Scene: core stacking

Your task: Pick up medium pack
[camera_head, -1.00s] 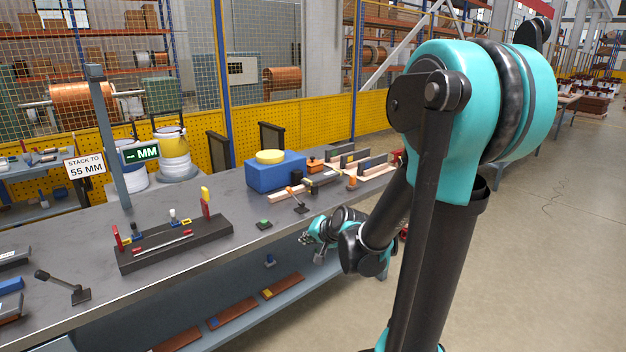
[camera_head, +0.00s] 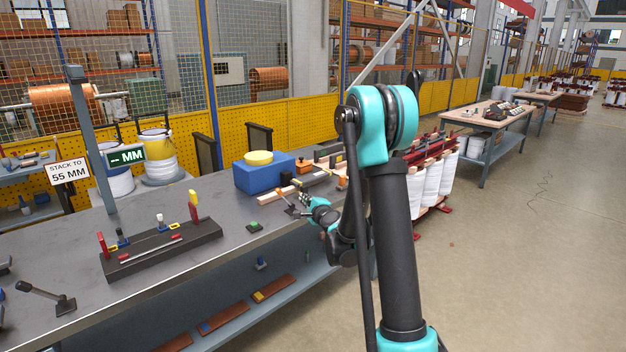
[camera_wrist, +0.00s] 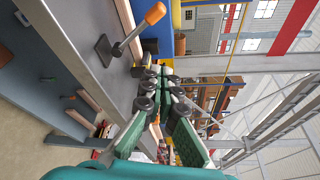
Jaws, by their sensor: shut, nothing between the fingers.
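My gripper (camera_head: 305,201) is at the front edge of the bench in the head view, close to an orange-handled lever (camera_head: 289,207). In the wrist view its dark fingers (camera_wrist: 164,76) are shut together, with nothing between them. The lever's orange knob (camera_wrist: 155,13) shows beyond the fingers in the wrist view. Dark grey upright packs (camera_head: 327,153) stand with pale wooden strips at the bench's right end, partly behind my arm. I cannot tell which one is the medium pack.
A blue block (camera_head: 262,179) with a yellow disc (camera_head: 258,158) stands left of the packs. A small green button (camera_head: 254,226) and a dark tool rack (camera_head: 165,252) are on the bench (camera_head: 75,240). Bare bench lies around the rack.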

